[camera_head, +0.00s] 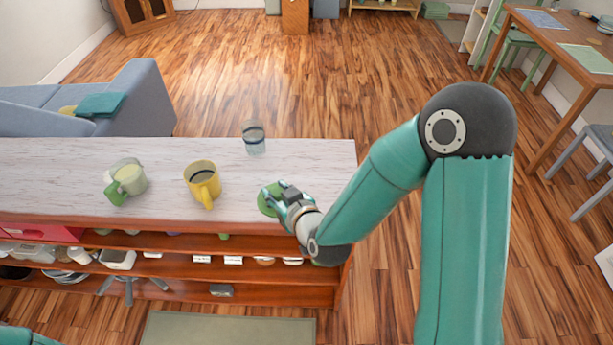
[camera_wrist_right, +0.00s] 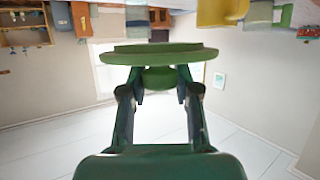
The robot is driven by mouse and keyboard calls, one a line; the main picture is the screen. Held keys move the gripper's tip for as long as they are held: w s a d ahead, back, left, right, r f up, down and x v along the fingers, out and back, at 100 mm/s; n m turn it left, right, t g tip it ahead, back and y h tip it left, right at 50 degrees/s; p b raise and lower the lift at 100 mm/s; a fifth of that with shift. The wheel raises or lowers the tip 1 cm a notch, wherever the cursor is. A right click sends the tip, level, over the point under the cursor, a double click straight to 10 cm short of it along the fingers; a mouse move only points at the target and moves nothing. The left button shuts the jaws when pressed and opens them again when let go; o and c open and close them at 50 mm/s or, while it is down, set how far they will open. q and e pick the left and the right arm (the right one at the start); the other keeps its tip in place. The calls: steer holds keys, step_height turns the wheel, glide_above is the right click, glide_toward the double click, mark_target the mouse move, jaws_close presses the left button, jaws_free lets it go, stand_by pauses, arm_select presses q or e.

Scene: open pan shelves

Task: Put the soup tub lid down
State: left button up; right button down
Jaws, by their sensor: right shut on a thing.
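The soup tub lid (camera_head: 267,203) is a round green disc held over the right part of the pale countertop. My right gripper (camera_head: 281,196) is shut on it. In the right wrist view, the lid (camera_wrist_right: 160,54) spans the area in front of the fingers, and its round knob sits between the fingertips of the gripper (camera_wrist_right: 160,80). I cannot tell whether the lid touches the counter. No soup tub can be made out for certain. My left gripper is not in view.
On the counter (camera_head: 320,165) stand a green-and-white cup (camera_head: 130,176), a yellow mug (camera_head: 203,178) and a glass jar (camera_head: 254,140). Shelves below hold dishes. The counter between the jar and its right end is clear.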

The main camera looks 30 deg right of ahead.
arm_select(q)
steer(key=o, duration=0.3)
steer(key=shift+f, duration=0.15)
arm_select(e)
steer(key=shift+d, duration=0.4)
steer(key=w+d+r+m+h+b, duration=0.1)
steer(key=w+d+r+b, duration=0.3)
steer(key=d+r+b, duration=0.4)
steer(key=f+b, duration=0.2)
steer(key=f, duration=0.2)
steer(key=f+b, duration=0.2)
steer(key=f, duration=0.3)
steer(key=d+f+b, duration=0.1)
steer(key=f+b, duration=0.1)
steer(key=f, duration=0.3)
steer(key=shift+s, duration=0.15)
steer(key=shift+f+b, duration=0.65)
steer(key=shift+f, duration=2.1)
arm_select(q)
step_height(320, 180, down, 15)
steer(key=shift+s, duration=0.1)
